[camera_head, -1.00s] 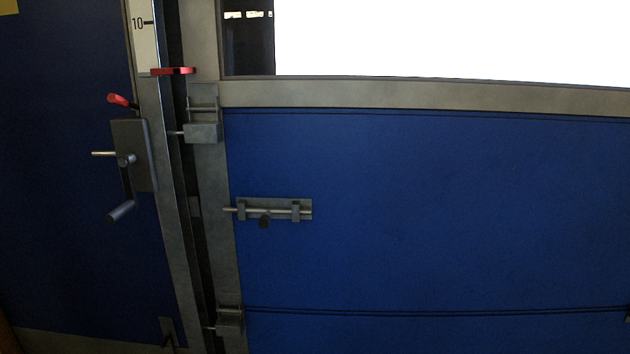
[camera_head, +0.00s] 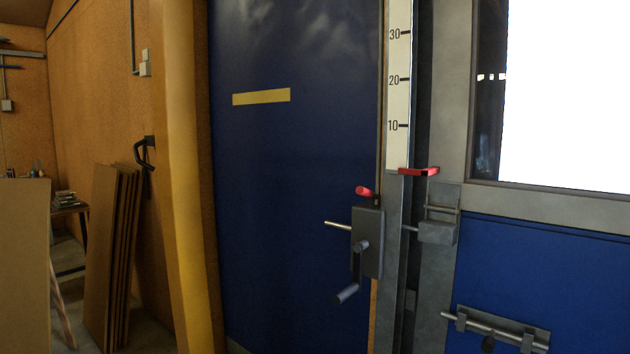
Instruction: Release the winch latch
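The winch (camera_head: 368,243) is a grey box on the post at the right edge of the dark blue panel. A crank with a round handle (camera_head: 346,293) hangs down from its front. A red-tipped lever (camera_head: 365,191), which looks like the winch latch, sticks out to the left at the top of the box. A metal pin (camera_head: 338,225) juts out to the left of the box. Nothing touches the winch. My gripper is not in view.
A scale (camera_head: 399,85) with a red pointer (camera_head: 419,171) stands above the winch. A blue frame panel with a slide bolt (camera_head: 495,327) is at lower right. A yellow post (camera_head: 183,180), leaning boards (camera_head: 112,255) and a black handle (camera_head: 145,152) are at left.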

